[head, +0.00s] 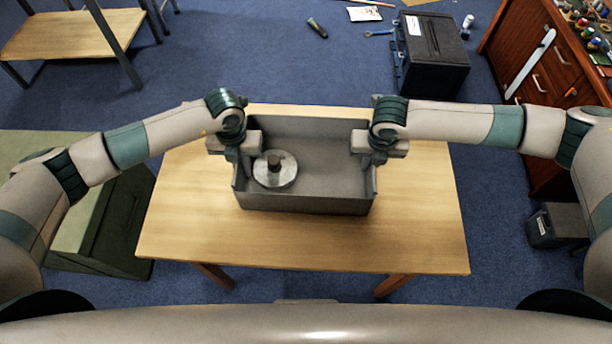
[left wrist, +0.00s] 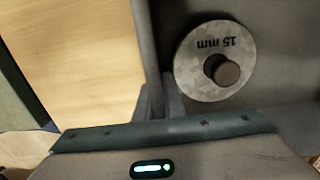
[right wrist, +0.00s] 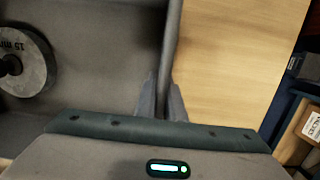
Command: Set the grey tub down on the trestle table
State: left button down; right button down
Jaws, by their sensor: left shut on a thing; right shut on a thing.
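The grey tub (head: 325,180) is a rectangular open box over the middle of the wooden trestle table (head: 300,243). I cannot tell whether its base touches the tabletop. A round metal disc marked "15 mm" (head: 287,180) with a dark knob lies inside at the tub's left; it also shows in the left wrist view (left wrist: 198,76). My left gripper (head: 240,160) is shut on the tub's left wall, its fingers on both sides of the rim. My right gripper (head: 370,160) is shut on the right wall (right wrist: 170,40) in the same way. The tub looks level.
Bare tabletop surrounds the tub on its left, right and front. A green chest (head: 115,235) stands at the left of the table. A black case (head: 430,60) lies on the blue floor beyond. Wooden drawers (head: 545,70) stand at the right, with a small dark box (head: 555,225) nearby.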

pick_arm(q)
jog(key=shift+f, duration=0.25)
pick_arm(e)
jog(key=shift+f, duration=0.25)
pick_arm(q)
jog(key=c, duration=2.3)
grip_release()
jog(key=shift+f, duration=0.15)
pick_arm(e)
jog(key=c, duration=2.3)
grip_release()
jog(key=shift+f, duration=0.1)
pick_arm(q)
jog(key=o, duration=0.5)
jog(key=shift+c, duration=0.2)
pick_arm(e)
jog(key=o, duration=0.5)
jog(key=shift+c, duration=0.2)
pick_arm(q)
notch_tip(320, 180, up, 12)
jog(key=shift+r, duration=0.1)
pick_arm(e)
jog(key=r, duration=0.4)
jog(key=s+r, duration=0.1)
jog(key=r, duration=0.7)
jog(key=shift+s, duration=0.4)
pick_arm(q)
jog(key=shift+s, duration=0.1)
